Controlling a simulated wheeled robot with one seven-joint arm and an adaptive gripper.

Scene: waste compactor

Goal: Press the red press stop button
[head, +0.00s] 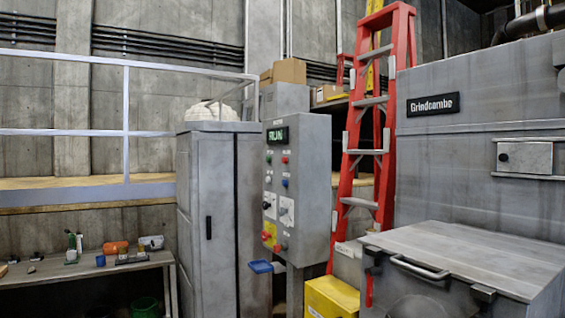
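A grey control box (318,190) stands upright near the middle of the head view, its display (277,135) reading "RUN" in green. Its front carries a small red button (285,160) at upper right, with a blue button (285,183) below it. Lower down are black selector switches on white plates (287,211). At lower left is a larger red knob on a yellow plate (268,234). The labels are too small to read, so I cannot tell which red control is marked press stop. My gripper is not in view.
A blue pad (261,267) juts out below the box. A grey cabinet (205,230) stands at its left, a red ladder (384,130) and yellow bin (331,297) at its right. The grey compactor (480,180) fills the right side. A cluttered workbench (85,268) is at left.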

